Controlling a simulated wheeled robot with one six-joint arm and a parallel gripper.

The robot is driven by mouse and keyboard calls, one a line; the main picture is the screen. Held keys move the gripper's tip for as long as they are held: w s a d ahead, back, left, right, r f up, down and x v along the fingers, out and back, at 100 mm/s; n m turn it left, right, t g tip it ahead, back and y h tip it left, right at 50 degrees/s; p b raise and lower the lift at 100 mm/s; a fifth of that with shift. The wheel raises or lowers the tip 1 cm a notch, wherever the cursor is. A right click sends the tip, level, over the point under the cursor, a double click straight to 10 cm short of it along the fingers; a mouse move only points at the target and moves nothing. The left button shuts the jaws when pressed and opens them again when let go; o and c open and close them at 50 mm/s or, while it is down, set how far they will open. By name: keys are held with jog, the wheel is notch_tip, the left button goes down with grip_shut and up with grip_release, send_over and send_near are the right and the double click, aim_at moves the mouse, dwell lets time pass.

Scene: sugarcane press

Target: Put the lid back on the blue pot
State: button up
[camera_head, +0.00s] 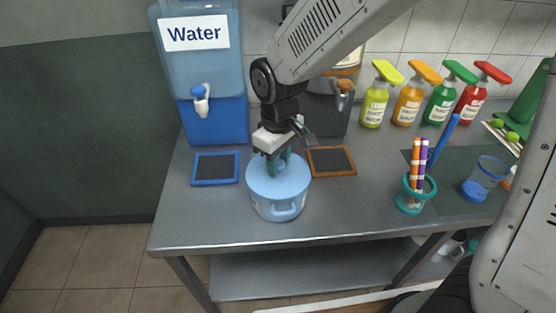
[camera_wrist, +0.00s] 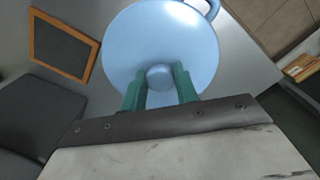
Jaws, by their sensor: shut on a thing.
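A pot handle shows at the top right there.
A blue water dispenser (camera_head: 212,120) stands behind left, with a blue-framed board (camera_head: 215,168) before it. A brown-framed board (camera_head: 331,161) lies right of the pot. Farther right are a teal cup (camera_head: 410,200) of sticks and several spray bottles (camera_head: 411,102). The table front is clear.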

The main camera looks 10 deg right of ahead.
jog(key=o, duration=1.6)
jog(key=shift+r, duration=0.1)
jog(key=shift+r, duration=3.4)
grip_shut()
jog(key=shift+f, duration=0.15)
jog(key=shift+f, duration=2.3)
